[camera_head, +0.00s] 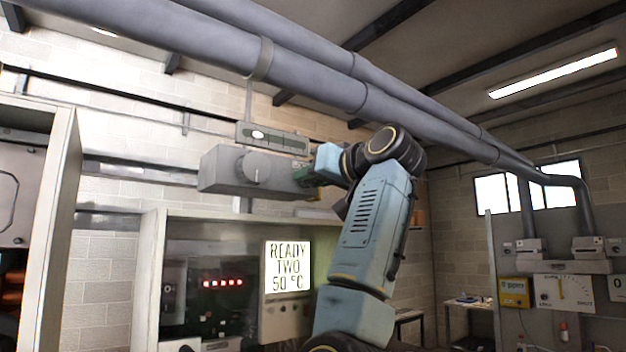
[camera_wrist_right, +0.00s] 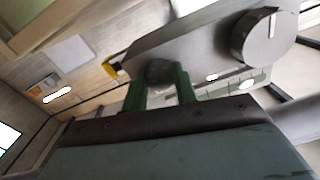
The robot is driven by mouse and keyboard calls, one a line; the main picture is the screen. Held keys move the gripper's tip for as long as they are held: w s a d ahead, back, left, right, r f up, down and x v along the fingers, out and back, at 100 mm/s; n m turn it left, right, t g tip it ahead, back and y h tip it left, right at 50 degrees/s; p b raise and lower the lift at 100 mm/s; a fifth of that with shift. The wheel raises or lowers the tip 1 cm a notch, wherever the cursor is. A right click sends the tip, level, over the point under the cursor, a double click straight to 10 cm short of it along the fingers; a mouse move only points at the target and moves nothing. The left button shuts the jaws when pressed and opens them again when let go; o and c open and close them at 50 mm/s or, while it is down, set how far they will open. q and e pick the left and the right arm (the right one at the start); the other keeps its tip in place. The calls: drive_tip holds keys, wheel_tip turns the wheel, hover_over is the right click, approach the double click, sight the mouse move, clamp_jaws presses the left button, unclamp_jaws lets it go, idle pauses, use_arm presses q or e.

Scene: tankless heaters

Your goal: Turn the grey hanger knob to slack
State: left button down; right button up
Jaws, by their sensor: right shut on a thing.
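A grey box (camera_head: 222,170) hangs below the pipes, with a round grey knob (camera_head: 257,168) on its front. In the right wrist view the same knob (camera_wrist_right: 266,36) carries a pale pointer line and stands clear of my fingers. My right gripper (camera_head: 303,176) is at the right end of the box. In the wrist view its green fingers (camera_wrist_right: 160,88) are shut on a dark round knob (camera_wrist_right: 158,71), mostly hidden behind them in the head view. I cannot tell that knob's pointer setting. My left gripper is not in view.
A small panel with a pale oval window (camera_head: 270,138) sits just above the box. Large grey pipes (camera_head: 300,60) run overhead. Below is an open cabinet with a lit sign (camera_head: 287,266) reading "READY TWO 50 °C". A yellow box and dial panel (camera_head: 563,291) stand far right.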

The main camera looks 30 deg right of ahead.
drive_tip(key=n+b, duration=0.1)
drive_tip(key=n, duration=0.2)
drive_tip(key=shift+d+f+n, duration=0.1)
drive_tip(key=shift+n, duration=0.3)
drive_tip(key=n, duration=0.4)
drive_tip(key=shift+n, duration=0.3)
drive_tip(key=n, duration=0.2)
drive_tip(key=shift+r+n+h, duration=0.2)
drive_tip(key=shift+n+h, duration=0.1)
drive_tip(key=n+p, duration=0.1)
drive_tip(key=n, duration=0.3)
drive_tip(key=shift+p, duration=0.4)
drive_tip(key=shift+n, duration=2.2)
drive_tip(key=o, duration=1)
drive_tip(key=shift+a, duration=0.2)
